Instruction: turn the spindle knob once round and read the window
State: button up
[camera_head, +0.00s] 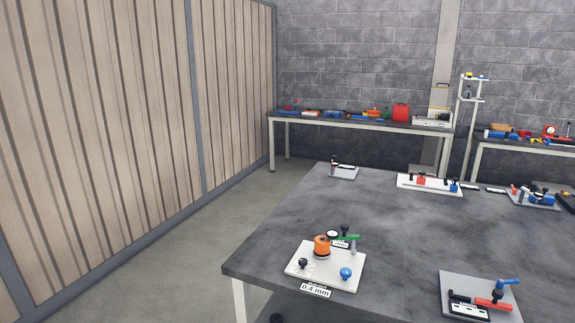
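A white base plate (325,277) sits at the near left corner of the grey table. On it stand an orange round knob-like part (322,246), a small black knob (303,263), a blue knob (346,273) and a green lever (347,237). A small round white face (332,236) shows behind the orange part. A label (315,290) at the plate's front edge reads 0.4 mm. I cannot tell which part is the spindle knob, and no window can be made out. My gripper is not in view.
The grey table (410,235) has wide bare areas. Other fixtures stand on it: a grey plate with a red bar (492,303) at near right, a white one (430,187) farther back. Benches with tools (360,120) line the brick wall. A panelled wall (120,120) bounds the left.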

aim_at(303, 262)
jog(key=i, duration=0.65)
jog(key=i+l, duration=0.2)
jog(key=k, duration=0.15)
jog(key=l+u, duration=0.05)
